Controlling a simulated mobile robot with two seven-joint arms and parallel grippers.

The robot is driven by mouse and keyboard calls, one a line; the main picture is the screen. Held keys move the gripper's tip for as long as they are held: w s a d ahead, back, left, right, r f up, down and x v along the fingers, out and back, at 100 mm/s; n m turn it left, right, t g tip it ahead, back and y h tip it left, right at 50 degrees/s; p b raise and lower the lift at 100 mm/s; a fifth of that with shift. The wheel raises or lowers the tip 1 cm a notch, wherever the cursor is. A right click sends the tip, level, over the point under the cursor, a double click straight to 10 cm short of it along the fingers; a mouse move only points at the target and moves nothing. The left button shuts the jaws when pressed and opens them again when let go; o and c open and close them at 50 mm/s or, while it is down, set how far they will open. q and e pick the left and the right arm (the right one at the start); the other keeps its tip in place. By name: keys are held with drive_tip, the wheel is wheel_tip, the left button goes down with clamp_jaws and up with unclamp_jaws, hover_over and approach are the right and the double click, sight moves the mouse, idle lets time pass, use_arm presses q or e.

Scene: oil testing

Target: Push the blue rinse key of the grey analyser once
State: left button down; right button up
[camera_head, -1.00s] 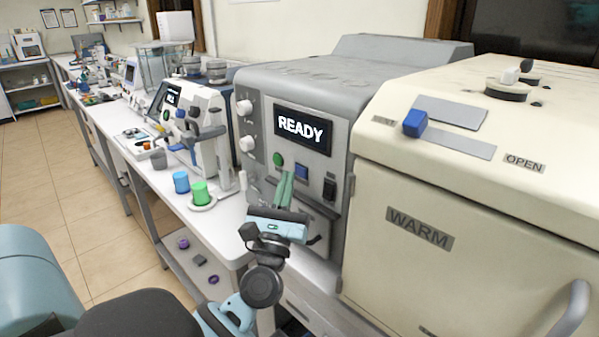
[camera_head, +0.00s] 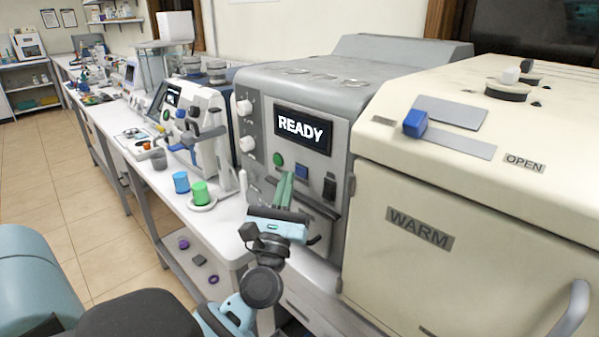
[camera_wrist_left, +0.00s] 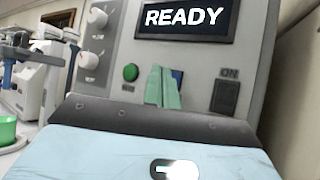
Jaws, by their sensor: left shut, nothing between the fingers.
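The grey analyser (camera_head: 310,85) stands on the bench with its screen (camera_head: 303,129) reading READY. Its blue rinse key (camera_head: 302,171) is on the front panel below the screen, right of a round green button (camera_head: 278,159). My left gripper (camera_head: 286,175) is shut and empty, its green fingers pointing up at the panel just below and left of the blue key. In the left wrist view the fingertips (camera_wrist_left: 162,72) cover most of the blue key (camera_wrist_left: 177,75); only a strip shows at their right. I cannot tell whether they touch it. My right gripper is not in view.
A black ON switch (camera_head: 329,188) sits right of the key. A cream cabinet labelled WARM (camera_head: 470,200) stands close on the right. Green (camera_head: 200,193) and blue (camera_head: 181,182) cups stand on the bench at the left, beside another instrument (camera_head: 205,130).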

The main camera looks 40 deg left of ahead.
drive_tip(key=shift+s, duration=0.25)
use_arm(q)
drive_tip(key=shift+w, duration=0.1)
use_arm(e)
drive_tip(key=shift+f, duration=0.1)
use_arm(q)
drive_tip(key=shift+w, duration=0.35)
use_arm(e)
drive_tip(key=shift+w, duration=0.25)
